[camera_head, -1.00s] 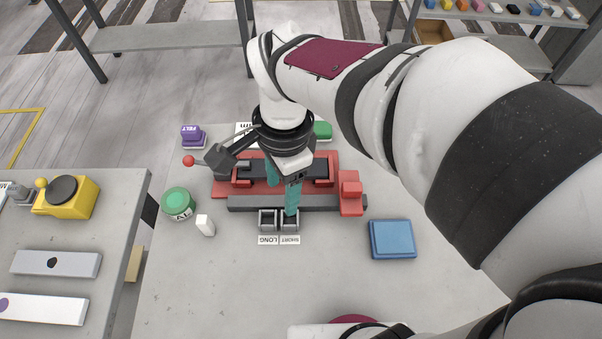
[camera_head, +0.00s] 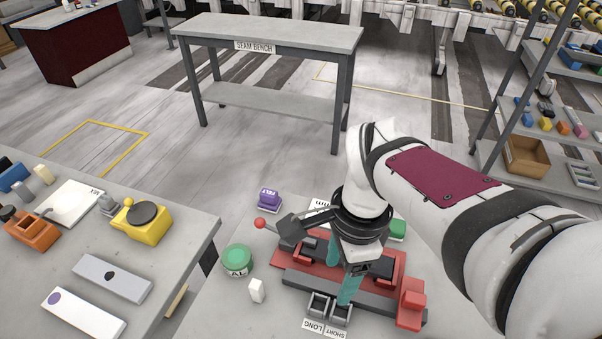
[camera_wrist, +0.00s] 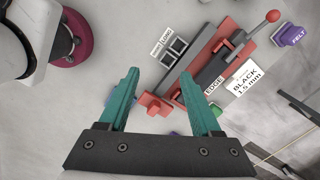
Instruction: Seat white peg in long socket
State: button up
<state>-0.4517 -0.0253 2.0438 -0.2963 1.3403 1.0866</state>
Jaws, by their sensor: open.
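The white peg (camera_head: 256,290) stands upright on the slab, left of the sockets and beside a green round tin. The long socket (camera_head: 316,306) is a grey square opening at the fixture's front edge, with a LONG label before it. The short socket (camera_head: 340,314) adjoins it on the right. Both look empty in the wrist view, where the long socket (camera_wrist: 180,47) shows ahead of the fingers. My gripper (camera_head: 341,272) has teal fingers spread apart with nothing between them, over the fixture near the sockets. I do not make out the peg in the wrist view.
The red and grey fixture (camera_head: 300,277) has a red-knobbed lever at its left and a red block (camera_head: 411,303) at its right. The green tin (camera_head: 237,260) stands close behind the peg. A purple FELT block (camera_head: 269,199) is farther back. A separate table is at left.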

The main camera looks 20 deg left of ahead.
jog(key=w+a+f+m, duration=0.2)
jog(key=w+a, duration=0.1)
jog(key=a, duration=0.5)
jog(key=m, duration=0.4)
send_over(255, 283)
jog(key=a, duration=0.1)
notch_tip(255, 283, down, 3)
jog(key=shift+h, duration=0.3)
jog(key=f, duration=1)
jog(key=d+f, duration=0.1)
jog(key=f, duration=0.4)
jog(key=shift+f, duration=0.35)
grip_shut()
